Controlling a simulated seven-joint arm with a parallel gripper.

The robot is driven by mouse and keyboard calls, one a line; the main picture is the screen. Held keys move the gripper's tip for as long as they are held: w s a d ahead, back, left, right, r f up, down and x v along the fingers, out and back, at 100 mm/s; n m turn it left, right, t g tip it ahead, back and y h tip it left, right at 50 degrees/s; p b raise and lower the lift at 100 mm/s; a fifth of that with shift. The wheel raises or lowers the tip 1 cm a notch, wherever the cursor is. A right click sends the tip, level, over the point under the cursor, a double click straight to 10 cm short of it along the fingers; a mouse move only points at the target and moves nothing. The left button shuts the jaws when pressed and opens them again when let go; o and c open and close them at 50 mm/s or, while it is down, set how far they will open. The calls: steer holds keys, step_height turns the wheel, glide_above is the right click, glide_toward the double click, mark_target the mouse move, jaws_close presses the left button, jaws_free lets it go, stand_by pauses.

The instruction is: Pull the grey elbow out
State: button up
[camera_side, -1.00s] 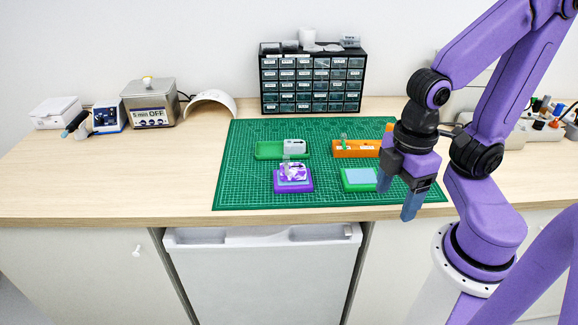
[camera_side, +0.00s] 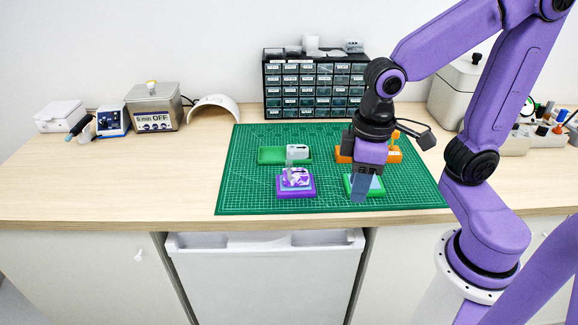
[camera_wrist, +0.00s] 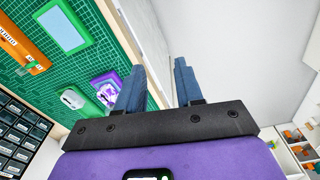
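The purple stand (camera_side: 296,192) sits on the green mat and bears a purple-and-white marbled piece (camera_side: 297,178). My gripper (camera_side: 359,196) points down to the right of the stand, in front of the green tray with a pale blue pad, clear of the elbow. In the wrist view, my gripper (camera_wrist: 158,80) has its two blue fingers apart with nothing between them. The purple stand (camera_wrist: 104,78) shows left of them; the elbow is not clear there.
The green block with a white labelled piece (camera_side: 298,151) is behind the stand. The green tray (camera_side: 376,189) is partly hidden by my fingers. An orange rack (camera_side: 394,156) stands behind my wrist. A drawer cabinet (camera_side: 315,85) is at the back. The mat's left side is clear (camera_side: 238,180).

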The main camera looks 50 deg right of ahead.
steer(key=w+r+m, duration=0.1)
steer(key=w+m, duration=0.7)
steer(key=w, duration=0.3)
steer(key=m+h, duration=0.1)
steer(key=m, duration=0.6)
glide_toward(289, 162)
steer(key=shift+t, duration=0.4)
steer(key=shift+w+d+f, duration=0.1)
steer(key=shift+d+f, duration=0.05)
steer(key=shift+f, duration=2)
steer(key=shift+d+f, duration=0.15)
steer(key=shift+f, duration=2)
jaws_close()
steer(key=shift+r, duration=1.55)
steer(key=shift+r, duration=3)
